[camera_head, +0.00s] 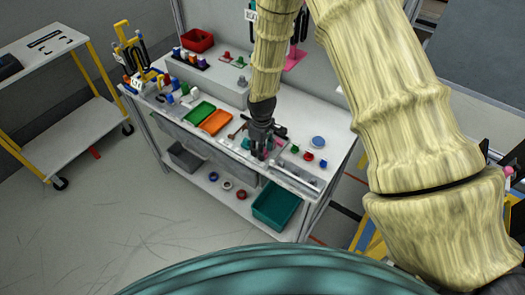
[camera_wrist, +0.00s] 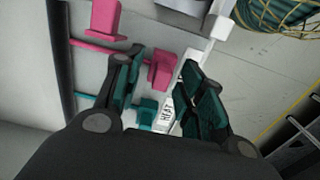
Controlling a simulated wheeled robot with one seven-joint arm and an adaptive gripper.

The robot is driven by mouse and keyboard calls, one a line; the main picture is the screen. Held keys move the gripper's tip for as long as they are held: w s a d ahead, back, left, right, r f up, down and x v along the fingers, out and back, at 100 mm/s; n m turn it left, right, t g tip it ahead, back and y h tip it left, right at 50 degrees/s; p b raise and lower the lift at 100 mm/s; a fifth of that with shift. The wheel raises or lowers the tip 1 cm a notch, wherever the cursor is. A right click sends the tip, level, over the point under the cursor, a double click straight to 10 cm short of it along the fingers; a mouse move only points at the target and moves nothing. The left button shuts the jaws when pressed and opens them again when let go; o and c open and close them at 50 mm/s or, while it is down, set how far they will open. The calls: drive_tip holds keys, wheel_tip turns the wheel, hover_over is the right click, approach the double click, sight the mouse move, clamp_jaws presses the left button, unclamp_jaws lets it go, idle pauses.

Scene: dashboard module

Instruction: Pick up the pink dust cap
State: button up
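My gripper (camera_head: 258,152) is low over the front right part of the workbench. In the wrist view my gripper (camera_wrist: 162,82) has its two dark fingers spread apart. A pink block-like piece (camera_wrist: 161,71) shows between the fingers, close to the left one; I cannot tell whether it touches. A larger pink piece (camera_wrist: 105,17) is farther up and left, beyond the fingers. I cannot tell for sure which pink piece is the dust cap. In the head view my gripper hides much of this spot.
A teal piece (camera_wrist: 147,111) and a white labelled bar (camera_wrist: 172,100) also lie between the fingers. The workbench (camera_head: 316,128) holds a green tray (camera_head: 199,114), an orange tray (camera_head: 216,122) and a blue round item (camera_head: 318,142). A teal bin (camera_head: 276,206) stands on the lower shelf.

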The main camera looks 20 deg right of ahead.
drive_tip(key=c, duration=0.8)
drive_tip(key=shift+r, duration=0.1)
drive_tip(key=shift+r+b, duration=0.55)
drive_tip(key=shift+r, duration=0.05)
drive_tip(key=shift+r+b, duration=0.55)
drive_tip(key=shift+r, duration=0.35)
drive_tip(key=s+a+r+b, duration=0.2)
drive_tip(key=s+a+b, duration=0.2)
drive_tip(key=s+a, duration=0.7)
drive_tip(key=shift+a+b, duration=0.25)
drive_tip(key=shift+b, duration=0.15)
